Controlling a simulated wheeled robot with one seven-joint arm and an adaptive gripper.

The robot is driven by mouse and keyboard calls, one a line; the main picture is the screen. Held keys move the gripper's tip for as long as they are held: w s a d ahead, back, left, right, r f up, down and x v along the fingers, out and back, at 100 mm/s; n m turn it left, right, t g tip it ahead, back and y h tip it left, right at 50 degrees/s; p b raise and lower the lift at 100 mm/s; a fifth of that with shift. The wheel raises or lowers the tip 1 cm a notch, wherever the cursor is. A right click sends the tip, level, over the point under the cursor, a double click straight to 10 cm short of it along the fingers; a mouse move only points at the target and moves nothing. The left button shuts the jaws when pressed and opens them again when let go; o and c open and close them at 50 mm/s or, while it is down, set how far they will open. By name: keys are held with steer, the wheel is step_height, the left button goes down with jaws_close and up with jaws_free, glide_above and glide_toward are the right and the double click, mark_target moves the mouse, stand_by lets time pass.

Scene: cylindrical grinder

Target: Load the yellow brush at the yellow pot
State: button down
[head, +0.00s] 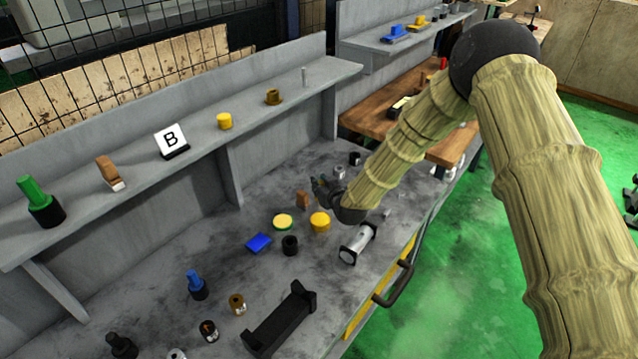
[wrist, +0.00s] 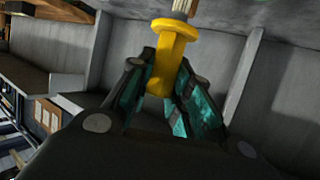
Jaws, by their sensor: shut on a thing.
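My gripper (head: 322,187) is above the grey bench, near its middle. In the wrist view my gripper (wrist: 164,78) is shut on the yellow brush (wrist: 168,52), which has a flanged yellow handle. Its pale bristle end runs out of the top of that view. I cannot make out the brush clearly in the head view. A yellow round pot-like piece (head: 320,222) stands on the bench just below my gripper in the picture. I cannot tell for certain which is the yellow pot.
A small brown block (head: 303,200), a blue block (head: 259,243), a black ring (head: 290,245) and a silver cylinder (head: 357,244) surround the spot. A black cradle (head: 280,322) lies nearer. The grey shelf (head: 75,216) behind holds several items, including a yellow cylinder (head: 225,121).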

steer(key=shift+f+b, duration=0.95)
steer(key=shift+f, duration=1.85)
steer(key=shift+f+b, duration=0.55)
steer(key=shift+b, duration=0.15)
stand_by(1.2)
steer(key=shift+r+p, duration=1.15)
steer(key=shift+r, duration=2.4)
